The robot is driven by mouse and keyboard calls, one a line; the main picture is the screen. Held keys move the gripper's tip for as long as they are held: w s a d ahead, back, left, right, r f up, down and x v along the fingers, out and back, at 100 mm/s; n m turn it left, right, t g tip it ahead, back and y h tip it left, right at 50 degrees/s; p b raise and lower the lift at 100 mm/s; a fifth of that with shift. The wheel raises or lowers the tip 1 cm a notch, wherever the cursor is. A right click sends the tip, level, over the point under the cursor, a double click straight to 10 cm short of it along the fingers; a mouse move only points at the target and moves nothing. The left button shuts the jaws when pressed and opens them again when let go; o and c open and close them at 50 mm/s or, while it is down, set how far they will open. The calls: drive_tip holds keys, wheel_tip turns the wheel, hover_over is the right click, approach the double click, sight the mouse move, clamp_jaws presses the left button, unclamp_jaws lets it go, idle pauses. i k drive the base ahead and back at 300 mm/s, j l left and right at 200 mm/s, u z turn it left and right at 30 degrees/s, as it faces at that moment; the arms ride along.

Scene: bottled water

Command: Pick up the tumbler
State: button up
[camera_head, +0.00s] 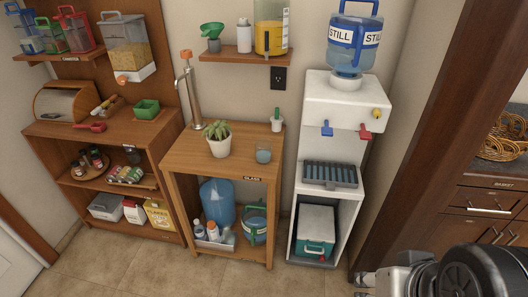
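The tumbler (263,152) is a small bluish see-through glass. It stands upright on the right part of the top of the low wooden stand (190,158), above a "GLASS" label. My gripper (363,283) is only partly in view at the bottom edge, right of centre, beside my grey and black arm. It is well below and to the right of the tumbler, apart from it. Most of it is cut off by the frame, so I cannot tell whether it is open or shut.
A potted succulent (219,140) stands left of the tumbler. A water dispenser (345,102) rises to the right. A dark wooden post (425,110) stands further right. The tiled floor in front is clear.

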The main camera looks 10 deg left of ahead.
sight(263, 146)
drive_tip(key=i+j+z, duration=0.2)
drive_tip(key=j+z, duration=0.2)
drive_tip(key=j, duration=0.3)
drive_tip(key=i+j+z, duration=0.15)
drive_tip(key=j+z, duration=0.2)
drive_tip(key=j, duration=0.35)
drive_tip(key=j+z, duration=0.4)
drive_tip(key=j, duration=0.35)
drive_tip(key=i+j, duration=0.15)
drive_tip(key=j, duration=0.2)
drive_tip(key=i+j, duration=0.15)
drive_tip(key=j, duration=0.2)
